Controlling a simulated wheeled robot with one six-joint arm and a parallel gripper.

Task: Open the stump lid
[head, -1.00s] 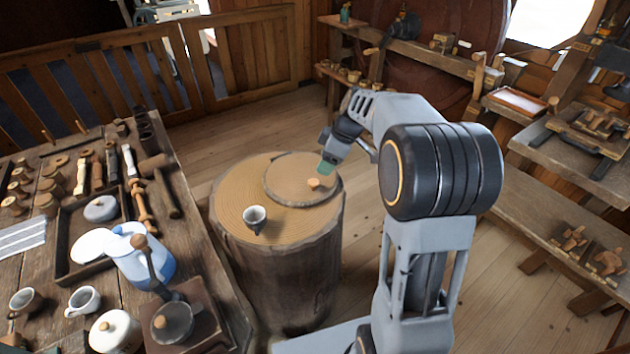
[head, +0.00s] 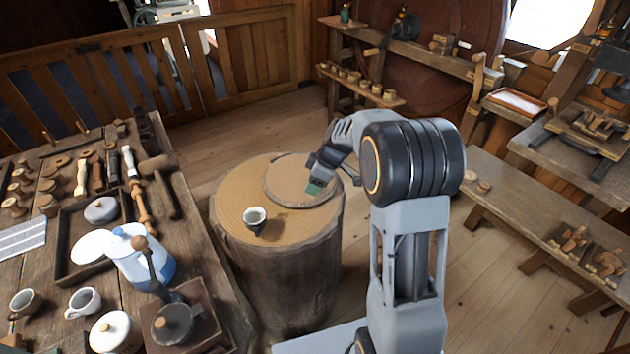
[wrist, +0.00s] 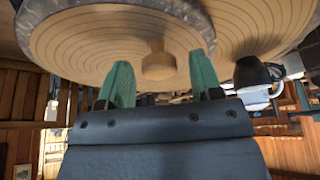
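The stump (head: 278,275) stands upright on the floor, with a ringed, pale top. Its round lid (head: 287,170) lies flat and closed at the back right of the top. My gripper (head: 313,188) is low over the lid's front right part and hides its knob in the head view. In the wrist view, which looks upside down, the lid (wrist: 95,45) fills the upper part and its wooden knob (wrist: 158,61) shows between my green fingertips (wrist: 162,80). The fingers are open, with a gap on both sides of the knob; whether the knob is within their reach is unclear.
A small cup (head: 255,219) stands on the stump's front left, off the lid. A crowded workbench (head: 205,215) with jugs, cups and tools is close on the left. A low bench (head: 540,210) runs along the right. Floor behind the stump is clear.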

